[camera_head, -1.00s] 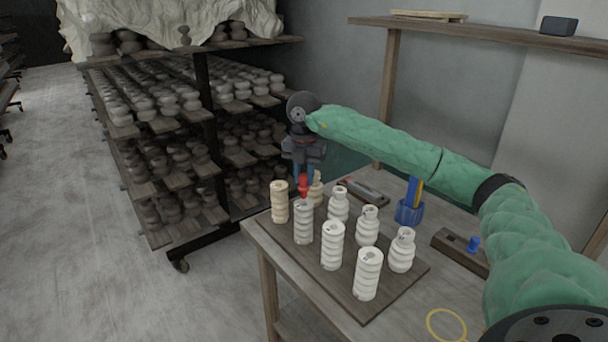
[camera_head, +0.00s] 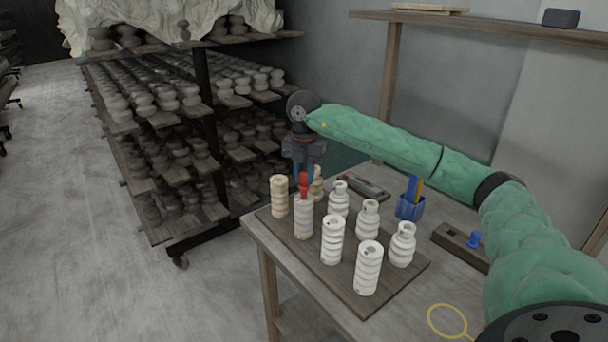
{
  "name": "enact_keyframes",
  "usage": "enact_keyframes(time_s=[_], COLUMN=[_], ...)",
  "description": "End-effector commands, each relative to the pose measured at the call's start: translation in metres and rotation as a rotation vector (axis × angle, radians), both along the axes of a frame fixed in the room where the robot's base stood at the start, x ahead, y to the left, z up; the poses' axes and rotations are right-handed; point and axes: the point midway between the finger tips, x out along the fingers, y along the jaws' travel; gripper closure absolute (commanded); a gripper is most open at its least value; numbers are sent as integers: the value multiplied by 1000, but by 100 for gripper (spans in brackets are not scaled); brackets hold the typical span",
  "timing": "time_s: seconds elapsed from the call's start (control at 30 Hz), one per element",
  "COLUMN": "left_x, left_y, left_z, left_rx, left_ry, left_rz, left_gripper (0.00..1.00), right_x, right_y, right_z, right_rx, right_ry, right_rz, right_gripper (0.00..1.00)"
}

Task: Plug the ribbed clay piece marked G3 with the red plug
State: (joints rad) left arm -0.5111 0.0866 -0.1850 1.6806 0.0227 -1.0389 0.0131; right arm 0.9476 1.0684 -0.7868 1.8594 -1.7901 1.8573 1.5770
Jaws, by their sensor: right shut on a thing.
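The red plug (camera_head: 304,181) is held upright between the fingers of my right gripper (camera_head: 304,174). The gripper is shut on it from above. The plug's lower end is at the top of a pale ribbed clay piece (camera_head: 303,217) in the left part of the board. I cannot tell how far the plug is inside it. Other ribbed clay pieces stand upright nearby, a tan one (camera_head: 279,197) to the left and white ones (camera_head: 332,240) and (camera_head: 368,268) to the right. The marks are too small to read, so I cannot tell which is G3. My left gripper is not in view.
Rounder clay pieces (camera_head: 402,245) share the wooden board (camera_head: 375,305). A rack of clay wares (camera_head: 205,130) stands left.

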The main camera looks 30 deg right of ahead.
Motion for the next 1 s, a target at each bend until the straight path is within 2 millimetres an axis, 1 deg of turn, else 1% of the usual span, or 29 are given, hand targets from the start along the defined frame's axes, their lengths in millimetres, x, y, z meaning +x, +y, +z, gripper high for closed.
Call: enact_keyframes(time_s=[0.27, 1.0], left_x=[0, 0], left_y=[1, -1], left_z=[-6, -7], left_rx=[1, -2], left_ry=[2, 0], left_rz=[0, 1], left_gripper=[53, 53], right_x=[0, 0], right_y=[0, 0], right_z=[-2, -2], right_rx=[0, 0], right_ry=[0, 0], right_rz=[0, 0], right_gripper=[99, 99])
